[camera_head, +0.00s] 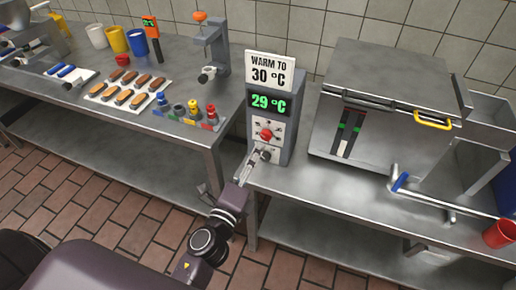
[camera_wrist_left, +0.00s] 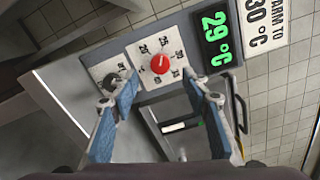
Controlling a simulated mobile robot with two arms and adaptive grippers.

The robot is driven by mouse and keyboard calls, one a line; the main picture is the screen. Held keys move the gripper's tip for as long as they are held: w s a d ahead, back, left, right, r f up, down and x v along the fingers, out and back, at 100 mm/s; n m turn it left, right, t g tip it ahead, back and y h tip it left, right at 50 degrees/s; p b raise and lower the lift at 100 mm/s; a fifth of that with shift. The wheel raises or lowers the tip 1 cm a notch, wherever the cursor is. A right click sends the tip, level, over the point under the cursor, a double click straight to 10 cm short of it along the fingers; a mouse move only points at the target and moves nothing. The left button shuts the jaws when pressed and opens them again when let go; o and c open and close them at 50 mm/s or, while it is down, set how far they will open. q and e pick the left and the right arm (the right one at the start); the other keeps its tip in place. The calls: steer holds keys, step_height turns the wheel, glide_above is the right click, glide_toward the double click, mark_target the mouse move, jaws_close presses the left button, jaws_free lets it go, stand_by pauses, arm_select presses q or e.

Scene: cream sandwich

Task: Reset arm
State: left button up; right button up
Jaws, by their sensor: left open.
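My left gripper (camera_head: 257,157) is open and empty, in front of the lower face of a grey control box (camera_head: 290,125). In the left wrist view its two blue-padded fingers (camera_wrist_left: 162,102) are apart, and the red dial knob (camera_wrist_left: 160,64) shows beyond the gap between them. The knob (camera_head: 266,134) also shows in the head view. The fingers seem apart from the knob; a small gap is hard to judge. The green display (camera_head: 268,103) reads 29 °C, and the sign (camera_head: 270,70) above says WARM TO 30 °C. My right gripper is not in view.
A large steel machine (camera_head: 385,110) with a yellow handle (camera_head: 433,119) stands right of the box. A blue-ended lever (camera_head: 400,182) and a red cup (camera_head: 501,233) are at the right. A tray of pastries (camera_head: 128,90) lies on the left table. The tiled floor between is open.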

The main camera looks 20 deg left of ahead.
arm_select(q)
steer(key=shift+s, duration=0.35)
steer(key=shift+a, duration=0.1)
